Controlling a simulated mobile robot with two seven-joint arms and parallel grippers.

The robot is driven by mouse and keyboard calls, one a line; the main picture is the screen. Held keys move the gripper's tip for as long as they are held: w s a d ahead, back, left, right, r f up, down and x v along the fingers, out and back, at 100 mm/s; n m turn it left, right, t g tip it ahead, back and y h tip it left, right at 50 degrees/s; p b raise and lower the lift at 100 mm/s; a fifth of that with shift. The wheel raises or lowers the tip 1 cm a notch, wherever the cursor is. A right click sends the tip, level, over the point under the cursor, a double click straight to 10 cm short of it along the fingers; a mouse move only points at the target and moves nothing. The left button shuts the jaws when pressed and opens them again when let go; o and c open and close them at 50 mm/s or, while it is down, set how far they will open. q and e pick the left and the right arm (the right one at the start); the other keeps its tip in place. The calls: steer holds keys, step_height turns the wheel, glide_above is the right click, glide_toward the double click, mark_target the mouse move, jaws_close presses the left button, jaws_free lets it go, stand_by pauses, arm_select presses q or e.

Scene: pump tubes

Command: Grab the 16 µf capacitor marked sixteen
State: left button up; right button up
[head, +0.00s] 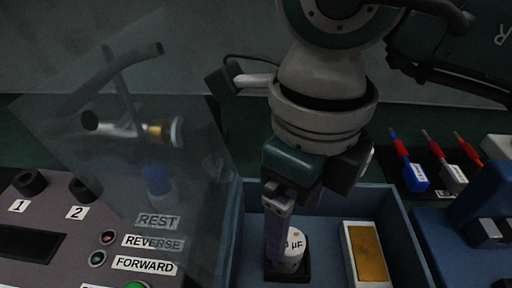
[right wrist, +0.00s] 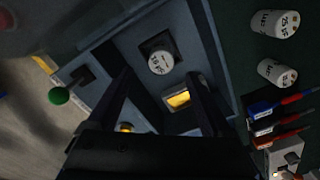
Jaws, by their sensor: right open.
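A white cylindrical capacitor (head: 294,244) stands upright in a dark square holder (head: 290,274) inside the blue-grey tray. In the head view my right gripper partly hides it, and only the "µF" part of its label reads clearly. In the right wrist view the capacitor (right wrist: 160,62) lies beyond the open fingers, roughly midway between them; its small label cannot be read with certainty. My right gripper (head: 278,252) points down close to the capacitor in the head view. It is open and empty (right wrist: 160,80) in the wrist view. My left gripper is not in view.
The tray (head: 405,240) also holds a white block with a yellow top (head: 368,252). Two more white capacitors lie outside it, one marked 25 µF (right wrist: 275,23) and another (right wrist: 277,73). Coloured probes (head: 412,175) lie right. A control panel (head: 60,225) and transparent sheet are left.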

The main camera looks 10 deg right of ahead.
mark_target(290, 240)
step_height(290, 240, down, 6)
steer(key=shift+w+f, duration=0.15)
steer(key=shift+f, duration=0.1)
jaws_close()
stand_by(0.7)
